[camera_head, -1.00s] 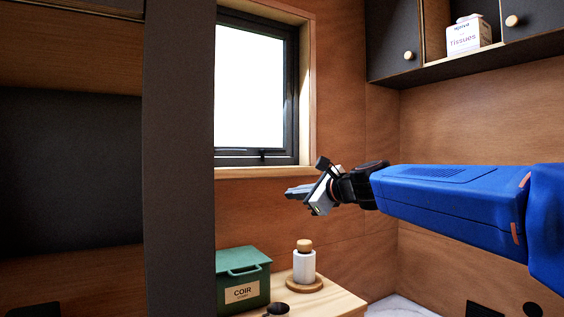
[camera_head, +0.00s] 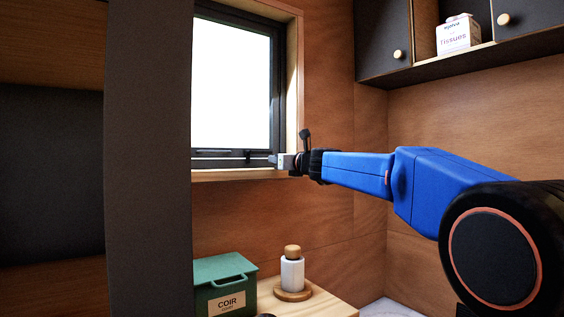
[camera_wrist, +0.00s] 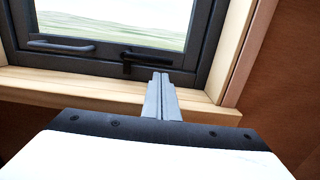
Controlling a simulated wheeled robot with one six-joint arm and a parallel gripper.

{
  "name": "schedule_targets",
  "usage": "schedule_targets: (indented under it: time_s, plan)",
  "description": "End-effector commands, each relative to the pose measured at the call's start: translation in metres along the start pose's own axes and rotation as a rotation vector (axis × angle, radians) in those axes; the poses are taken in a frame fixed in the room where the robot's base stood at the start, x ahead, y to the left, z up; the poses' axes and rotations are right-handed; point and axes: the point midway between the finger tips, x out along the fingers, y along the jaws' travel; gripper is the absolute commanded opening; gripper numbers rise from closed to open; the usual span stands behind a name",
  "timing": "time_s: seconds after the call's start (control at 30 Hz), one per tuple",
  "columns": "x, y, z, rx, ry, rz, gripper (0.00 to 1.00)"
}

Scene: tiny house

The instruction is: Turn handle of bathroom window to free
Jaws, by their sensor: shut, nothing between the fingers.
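The bathroom window (camera_head: 232,90) has a black frame set in a pale wooden surround. Its black handle (camera_wrist: 148,60) is on the lower frame in the wrist view, lying roughly level with its arm toward the right. A longer black bar (camera_wrist: 62,46) is fixed to the left of it. My gripper (camera_wrist: 161,76) is shut and empty, its fingertips just below the right part of the handle in the wrist view. In the head view my gripper (camera_head: 273,159) is at the lower right of the window frame. I cannot tell whether it touches the handle.
A wooden sill (camera_wrist: 75,88) runs below the window. Below stand a green COIR box (camera_head: 224,283) and a white bottle (camera_head: 292,273) with a wooden stopper on a wooden top. A dark upright panel (camera_head: 148,160) is at left. Wall cabinets (camera_head: 383,40) hang at upper right.

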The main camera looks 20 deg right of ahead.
Motion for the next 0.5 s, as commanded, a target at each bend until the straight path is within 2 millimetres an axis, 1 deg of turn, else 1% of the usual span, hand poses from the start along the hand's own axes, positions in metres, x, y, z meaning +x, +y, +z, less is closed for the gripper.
schedule_targets:
  time_s: [0.03, 0.1, 0.2, 0.33, 0.5]
  plan:
    - [0.007, 0.0, 0.0, 0.0, 0.0, 0.001, 0.0]
    - [0.014, 0.0, 0.0, 0.001, 0.0, 0.0, 0.0]
    - [0.021, 0.0, 0.0, 0.0, 0.0, 0.0, 0.0]
    - [0.026, 0.0, 0.0, 0.0, 0.0, -0.001, 0.0]
    - [0.027, 0.0, 0.0, 0.0, 0.0, 0.0, 0.0]
